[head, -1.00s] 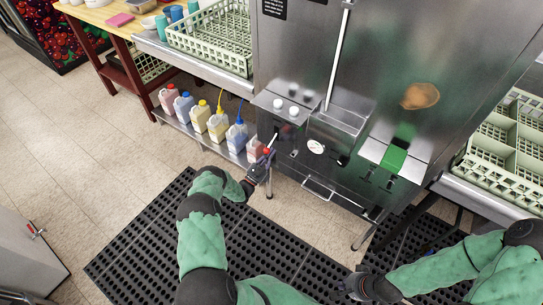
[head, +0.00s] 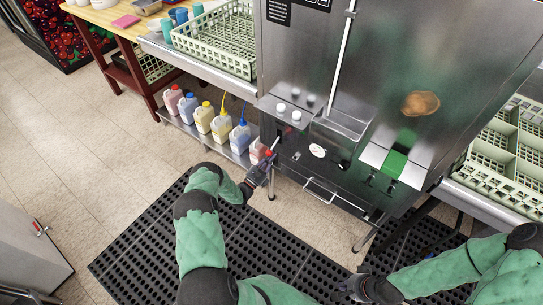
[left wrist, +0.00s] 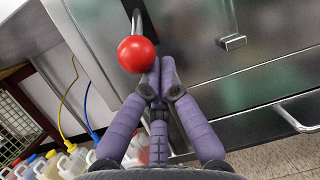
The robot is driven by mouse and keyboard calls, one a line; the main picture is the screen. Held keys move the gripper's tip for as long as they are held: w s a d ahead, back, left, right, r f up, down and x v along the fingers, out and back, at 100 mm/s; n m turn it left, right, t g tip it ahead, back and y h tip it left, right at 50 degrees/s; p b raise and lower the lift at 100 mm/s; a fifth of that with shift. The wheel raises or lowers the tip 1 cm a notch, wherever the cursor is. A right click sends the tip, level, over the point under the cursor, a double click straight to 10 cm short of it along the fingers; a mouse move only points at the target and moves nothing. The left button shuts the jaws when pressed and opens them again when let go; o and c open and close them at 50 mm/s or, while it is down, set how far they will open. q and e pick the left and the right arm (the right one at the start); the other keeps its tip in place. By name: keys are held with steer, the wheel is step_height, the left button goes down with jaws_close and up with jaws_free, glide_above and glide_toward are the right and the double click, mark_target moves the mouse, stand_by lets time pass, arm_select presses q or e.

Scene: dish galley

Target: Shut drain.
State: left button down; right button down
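The drain lever is a metal rod with a red ball knob (head: 268,154) at the lower left front of the steel dish machine (head: 345,120). The red knob (left wrist: 138,54) is large in the left wrist view, with its rod rising above it. My left gripper (head: 265,163) is at the knob. In the left wrist view its purple fingers (left wrist: 160,72) are together, just right of and below the ball, which overlaps a fingertip. The ball is not between them; contact is unclear. My right gripper (head: 358,287) is low over the mat, its fingers too small to read.
Several bottles (head: 222,125) stand on a low shelf left of the lever. A bar handle (head: 320,190) sticks out of the machine's lower front. Green racks (head: 215,45) stand on the left counter and at the right. A black mat (head: 140,245) covers the floor.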

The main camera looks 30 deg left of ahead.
arm_select(q)
step_height(320, 180, up, 9)
steer(key=s+g+y+p, duration=0.1)
steer(key=s+g+p, duration=0.1)
steer(key=g+p, duration=0.7)
steer(key=p, duration=0.6)
steer(key=shift+f+n, duration=0.15)
steer(key=shift+n, duration=0.15)
steer(key=shift+a, duration=0.15)
steer(key=shift+w+a+r, duration=0.1)
steer(key=shift+w+r, duration=0.05)
steer(key=shift+r, duration=0.15)
